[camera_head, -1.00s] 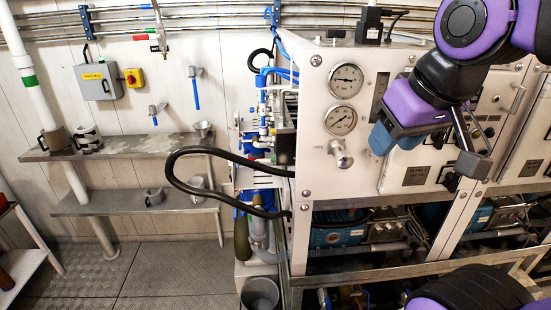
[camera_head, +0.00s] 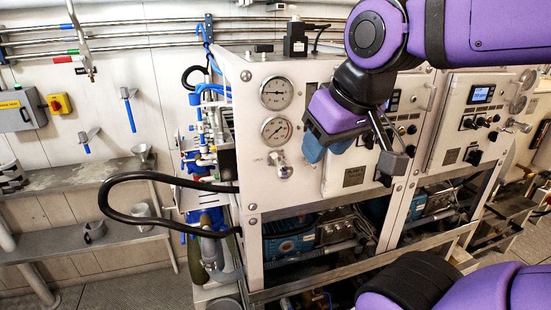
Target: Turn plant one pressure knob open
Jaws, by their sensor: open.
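The plant one panel (camera_head: 262,130) is a white cabinet face with two round gauges (camera_head: 276,93) stacked at its left. The silver pressure knob (camera_head: 283,170) sits just below the lower gauge, with small lettering beside it. My gripper (camera_head: 352,152), in purple, black and blue, hangs in front of the panel to the right of the knob. It is open, with nothing seen between its fingers. It is apart from the knob in the picture, and its distance from the panel is hard to tell. My gripper and arm hide part of the panel's right side.
A black hose (camera_head: 120,183) loops out left of the cabinet. A second panel (camera_head: 470,115) with a display and knobs stands at the right. Steel shelves (camera_head: 70,178) with cups line the left wall. Pumps (camera_head: 290,240) sit in the open frame below.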

